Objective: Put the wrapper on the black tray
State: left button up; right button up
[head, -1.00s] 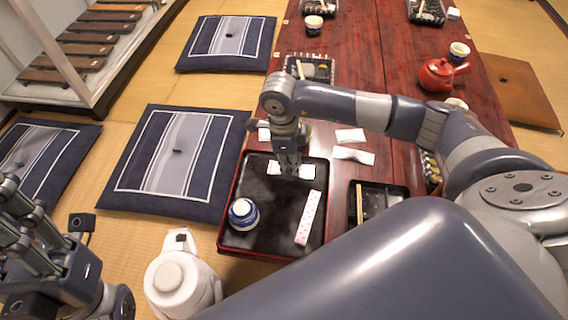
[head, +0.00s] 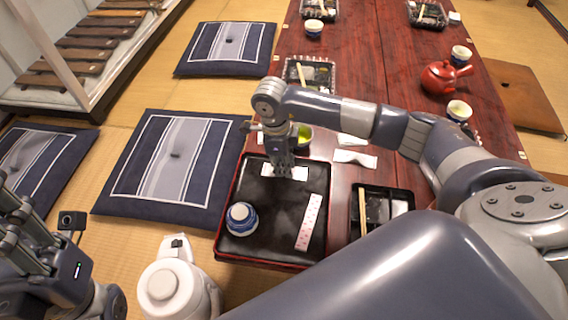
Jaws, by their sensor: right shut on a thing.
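The black tray (head: 262,235) with a reddish rim lies at the table's near left edge. My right gripper (head: 284,172) points down over the tray's far part and is shut on a white wrapper (head: 299,174), which shows on both sides of the fingers. The wrapper is at or just above the tray surface; I cannot tell whether it touches. The fingers hide its middle. My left gripper (head: 18,215) is at the lower left, away from the tray, and I cannot tell its opening.
On the tray are a blue-and-white cup (head: 241,218) and a pink-dotted strip (head: 309,222). A green tea cup (head: 304,136) stands just beyond it. White folded pieces (head: 355,158) and a black box (head: 382,208) lie to the right. A white pot (head: 178,285) stands below left.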

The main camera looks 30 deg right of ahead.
jog(key=o, duration=0.7)
jog(key=shift+f, duration=0.1)
jog(key=shift+c, duration=0.2)
